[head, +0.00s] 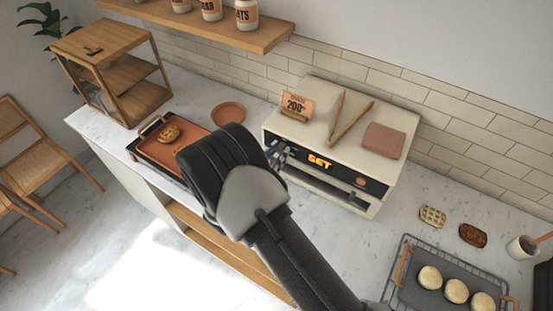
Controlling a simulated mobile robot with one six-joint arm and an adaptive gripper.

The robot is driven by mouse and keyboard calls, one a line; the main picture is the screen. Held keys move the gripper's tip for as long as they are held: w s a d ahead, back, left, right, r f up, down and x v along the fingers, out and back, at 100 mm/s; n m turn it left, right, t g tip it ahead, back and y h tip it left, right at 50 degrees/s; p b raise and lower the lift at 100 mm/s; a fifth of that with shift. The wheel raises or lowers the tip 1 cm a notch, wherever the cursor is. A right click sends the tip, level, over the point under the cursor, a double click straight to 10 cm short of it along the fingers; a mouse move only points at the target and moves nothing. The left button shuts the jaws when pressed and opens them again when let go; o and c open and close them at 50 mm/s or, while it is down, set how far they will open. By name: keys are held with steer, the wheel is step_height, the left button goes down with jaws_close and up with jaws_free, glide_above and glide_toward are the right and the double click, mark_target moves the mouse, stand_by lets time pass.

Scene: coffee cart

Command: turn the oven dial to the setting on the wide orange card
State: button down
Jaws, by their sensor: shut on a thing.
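The cream oven (334,118) stands on the counter against the tiled wall. Its black front panel has a lit orange display (320,161) reading "SET" and a round orange-brown knob or button (360,182) on the right. The wide orange card (296,106) stands on the oven's top left and reads "200", with smaller text above it that I cannot read surely. My gripper (278,154) is at the left end of the panel, shut on the oven dial. The dial and its pointer are hidden behind my fingers and wrist.
Tongs (350,124) and a folded brown cloth (384,141) lie on the oven. An orange tray (184,147) and a plate (228,112) are left; a wire rack (411,260) with pale buns is right. A shelf (198,24) with canisters hangs above.

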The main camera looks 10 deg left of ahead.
steer(key=m+b, duration=0.3)
steer(key=shift+f+m+b, duration=0.1)
steer(key=shift+m+b, duration=0.2)
steer(key=m+b, duration=0.3)
steer(key=b, duration=0.1)
steer(key=shift+y, duration=0.3)
steer(key=m+b, duration=0.4)
steer(key=b, duration=0.2)
steer(key=m+b, duration=0.4)
steer(key=b, duration=0.2)
steer(key=shift+d+f+t+y+b, duration=0.1)
steer(key=shift+t+y+b, duration=0.2)
steer(key=shift+t+y, duration=0.1)
steer(key=m+b, duration=0.1)
steer(key=m, duration=0.1)
steer(key=shift+m, duration=0.3)
steer(key=m, duration=0.3)
steer(key=shift+r+m, duration=0.2)
steer(key=shift+m, duration=0.1)
steer(key=m, duration=0.4)
steer(key=shift+t, duration=0.3)
steer(key=shift+m, duration=2.1)
